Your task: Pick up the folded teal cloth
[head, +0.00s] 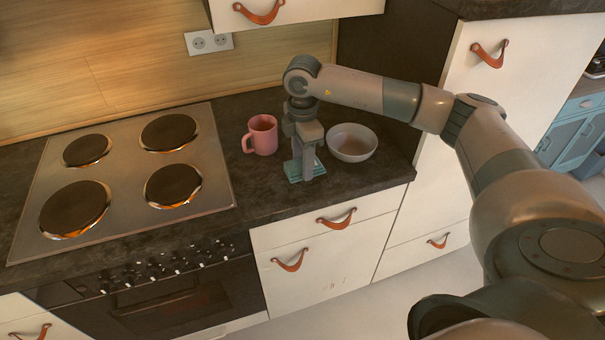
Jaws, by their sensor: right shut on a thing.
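The folded teal cloth (292,172) lies on the dark countertop, between the pink mug and the grey bowl and nearer the front edge. My right gripper (306,176) points straight down at it, with its fingers at the cloth. It is shut on the cloth, and the gripper hides part of it. The cloth appears to be at counter level; I cannot tell whether it is lifted at all. My left gripper is not in the head view.
A pink mug (263,135) stands close to the left of the gripper. A grey bowl (352,142) is close to the right. A hob (125,178) with round plates fills the counter's left part. A tall white cabinet (455,130) bounds the counter at right.

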